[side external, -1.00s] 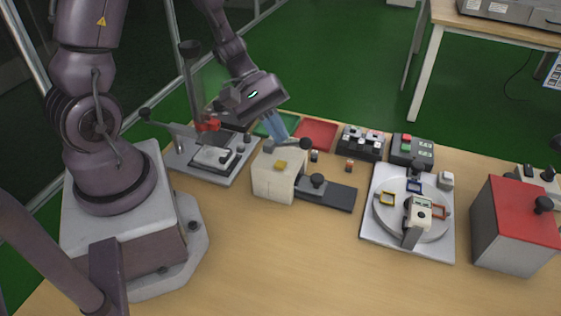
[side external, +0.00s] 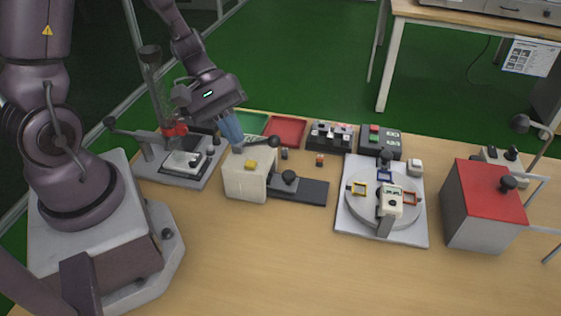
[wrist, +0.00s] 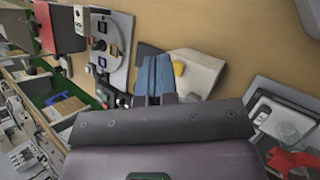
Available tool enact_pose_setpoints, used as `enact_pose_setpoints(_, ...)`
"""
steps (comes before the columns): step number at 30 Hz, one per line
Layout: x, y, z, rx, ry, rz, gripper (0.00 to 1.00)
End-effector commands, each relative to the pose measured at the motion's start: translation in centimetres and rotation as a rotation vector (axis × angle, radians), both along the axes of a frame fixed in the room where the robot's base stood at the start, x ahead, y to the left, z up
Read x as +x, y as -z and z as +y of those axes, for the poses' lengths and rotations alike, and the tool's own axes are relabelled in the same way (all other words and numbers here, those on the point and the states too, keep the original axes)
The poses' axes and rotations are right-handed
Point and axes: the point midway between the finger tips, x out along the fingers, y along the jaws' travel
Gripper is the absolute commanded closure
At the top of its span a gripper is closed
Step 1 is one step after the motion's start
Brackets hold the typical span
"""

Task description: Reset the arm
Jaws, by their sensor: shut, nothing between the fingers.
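My gripper (side external: 234,140) hangs over the back left part of the white block fixture (side external: 245,184), its blue fingers pointing down and held together with nothing between them. In the wrist view the blue fingers (wrist: 155,75) lie side by side, with the white fixture (wrist: 195,72) and its yellow button just to the right. I cannot tell whether the fingertips touch the fixture. A black-knobbed lever and a dark slide plate (side external: 305,190) extend from the fixture's right side.
A press stand (side external: 180,165) with a red part is left of my gripper. Green (side external: 252,122) and red (side external: 285,130) trays lie behind. A round turntable (side external: 383,205) and a red-topped box (side external: 487,195) stand to the right. The front table is clear.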

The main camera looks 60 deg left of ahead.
Motion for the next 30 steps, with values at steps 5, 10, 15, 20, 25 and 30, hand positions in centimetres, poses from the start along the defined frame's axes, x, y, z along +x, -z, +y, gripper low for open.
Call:
enact_pose_setpoints(5,-2.2,-3.1,0.0,0.182,0.245,-0.054,1.00)
enact_pose_setpoints(10,-3.8,-6.8,0.3,0.414,0.479,-0.161,1.00)
enact_pose_setpoints(15,-5.0,-11.3,0.7,0.689,0.680,-0.326,1.00)
enact_pose_setpoints(20,-5.9,-15.2,0.5,0.892,0.790,-0.495,1.00)
enact_pose_setpoints(25,-6.6,-17.7,-0.5,0.971,0.821,-0.632,1.00)
enact_pose_setpoints(30,-6.8,-18.4,-1.1,0.978,0.832,-0.678,1.00)
